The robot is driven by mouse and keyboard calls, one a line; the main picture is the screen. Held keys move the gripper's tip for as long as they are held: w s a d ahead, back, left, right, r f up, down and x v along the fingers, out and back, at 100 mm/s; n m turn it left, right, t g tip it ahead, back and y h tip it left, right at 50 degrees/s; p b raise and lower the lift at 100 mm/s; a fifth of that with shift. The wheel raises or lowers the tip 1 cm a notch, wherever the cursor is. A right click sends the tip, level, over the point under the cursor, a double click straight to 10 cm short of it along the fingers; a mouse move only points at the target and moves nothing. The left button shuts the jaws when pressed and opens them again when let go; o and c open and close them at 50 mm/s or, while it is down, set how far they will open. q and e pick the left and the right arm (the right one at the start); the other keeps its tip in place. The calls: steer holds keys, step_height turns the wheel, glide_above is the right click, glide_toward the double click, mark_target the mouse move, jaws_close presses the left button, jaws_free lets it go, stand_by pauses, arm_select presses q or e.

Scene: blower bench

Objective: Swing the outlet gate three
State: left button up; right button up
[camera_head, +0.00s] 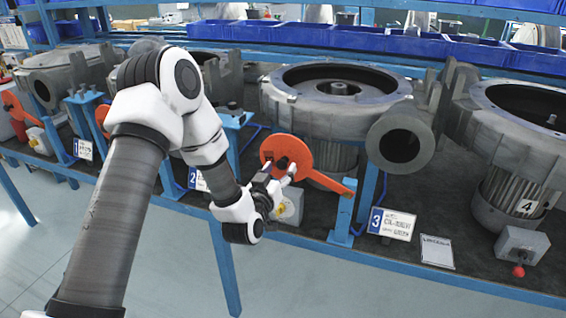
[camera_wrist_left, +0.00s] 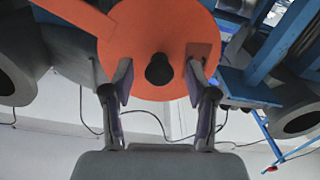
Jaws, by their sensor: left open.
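The orange outlet gate (camera_head: 300,152) of blower three is a round plate with an arm reaching right to a blue post (camera_head: 345,215). It stands left of the open grey outlet pipe (camera_head: 398,146), not over it. My left gripper (camera_head: 281,170) is at the front of the plate. In the left wrist view, the orange plate (camera_wrist_left: 178,22) fills the top middle, and its black knob (camera_wrist_left: 159,70) sits between the two spread fingers of my left gripper (camera_wrist_left: 158,84). The fingers are apart from the knob on both sides. My right gripper is out of view.
A blue number 3 label (camera_head: 392,223) and a white card (camera_head: 437,251) lie near the bench's front edge. A grey box with a red button (camera_head: 518,270) is at right. Other blowers stand either side. Blue bins (camera_head: 385,40) line the back.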

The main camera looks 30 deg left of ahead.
arm_select(q)
steer(key=shift+x, duration=0.8)
steer(key=shift+w+r, duration=0.15)
steer(key=shift+r, duration=0.1)
steer(key=shift+w, duration=0.1)
jaws_close()
